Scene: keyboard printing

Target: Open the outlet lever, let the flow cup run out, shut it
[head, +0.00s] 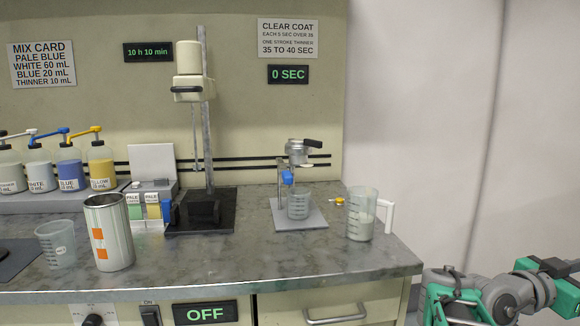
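The flow cup (297,151) is a small metal cup held up on a stand, with a black part at its upper right. A blue piece (287,178), which may be the outlet lever, sits below the cup on its left side. A clear beaker (299,205) stands beneath the cup on the light base plate (313,222); no stream between them is visible. The cup's inside is hidden. My arm (510,295) shows at the lower right, beyond the bench's right end and well apart from the cup. I cannot make out gripper fingertips.
A jug with whitish liquid (361,223) stands right of the stand, near a small yellow item (339,201). The timer (289,74) reads 0 SEC.

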